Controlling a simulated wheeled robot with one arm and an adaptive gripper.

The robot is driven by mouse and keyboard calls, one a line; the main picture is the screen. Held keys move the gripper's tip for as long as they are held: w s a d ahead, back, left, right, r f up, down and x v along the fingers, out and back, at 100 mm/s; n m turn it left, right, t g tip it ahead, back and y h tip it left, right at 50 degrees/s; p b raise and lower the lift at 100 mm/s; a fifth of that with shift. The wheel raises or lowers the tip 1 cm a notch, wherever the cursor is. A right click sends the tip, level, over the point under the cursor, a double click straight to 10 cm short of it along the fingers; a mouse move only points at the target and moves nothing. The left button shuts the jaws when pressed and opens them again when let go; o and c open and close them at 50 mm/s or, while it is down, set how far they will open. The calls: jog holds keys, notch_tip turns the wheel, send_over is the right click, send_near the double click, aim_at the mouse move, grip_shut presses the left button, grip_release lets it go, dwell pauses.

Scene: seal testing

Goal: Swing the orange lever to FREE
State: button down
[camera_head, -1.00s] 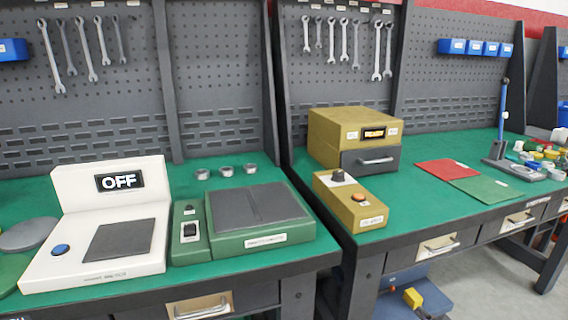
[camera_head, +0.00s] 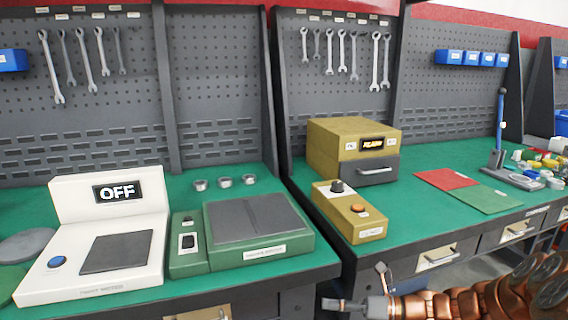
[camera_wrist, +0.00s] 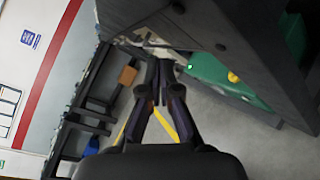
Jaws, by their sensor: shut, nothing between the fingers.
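I cannot make out an orange lever or a FREE mark in either view. My gripper (camera_head: 343,304) shows at the bottom of the head view, in front of the bench edge and below the bench top. In the wrist view, my gripper (camera_wrist: 160,72) has its fingers brought together, with nothing held. A blue upright handle (camera_head: 501,118) stands on a small press at the right.
A white device (camera_head: 137,225) reading OFF and a green scale (camera_head: 262,254) sit on the left bench. An olive oven-like box (camera_head: 325,146), a red mat (camera_head: 446,180) and a green mat (camera_head: 489,199) are on the right bench. The wrist view shows bench sides and floor.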

jog(key=s+a+r+n+g+h, duration=0.1)
jog(key=s+a+n+g+h, duration=0.25)
jog(key=s+n, duration=0.6)
jog(key=s+a+r+n+g+h, duration=0.1)
jog(key=s+a+n+g+h, duration=0.3)
jog(key=s+n, duration=0.5)
jog(key=s+d+n+h, duration=0.9)
jog(key=s+d+n, duration=0.3)
jog(key=s+d, duration=0.2)
notch_tip(320, 180, up, 26)
jog(key=t+p, duration=0.1)
jog(key=p, duration=2.4)
jog(key=shift+d, duration=0.15)
